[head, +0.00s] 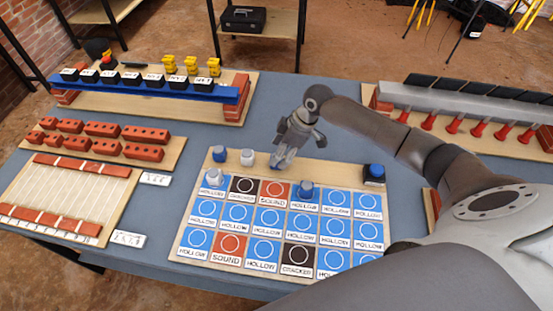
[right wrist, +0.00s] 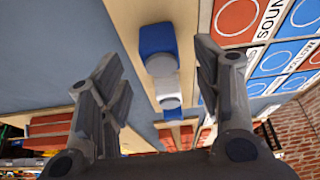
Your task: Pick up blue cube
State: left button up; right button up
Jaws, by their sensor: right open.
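A blue cube-like block (right wrist: 157,40) with a pale grey round face stands on the pale wooden strip in the right wrist view. A white block (right wrist: 164,92) is just beyond it. My right gripper (right wrist: 163,60) is open, its fingers on either side of the blue block, apart from it. In the head view the right gripper (head: 278,165) points down over the board's back strip; it seems to hide that block there. A white block (head: 247,158) and a small blue block (head: 219,154) stand to its left. My left gripper is not in view.
A dark box with a blue top (head: 374,172) sits at the strip's right end. Racks stand behind left and right.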

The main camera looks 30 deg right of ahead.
jog(key=x, duration=0.4)
jog(key=shift+s+p, duration=0.1)
jog(key=shift+p, duration=0.3)
jog(key=c, duration=1.1)
jog(key=shift+c, duration=0.2)
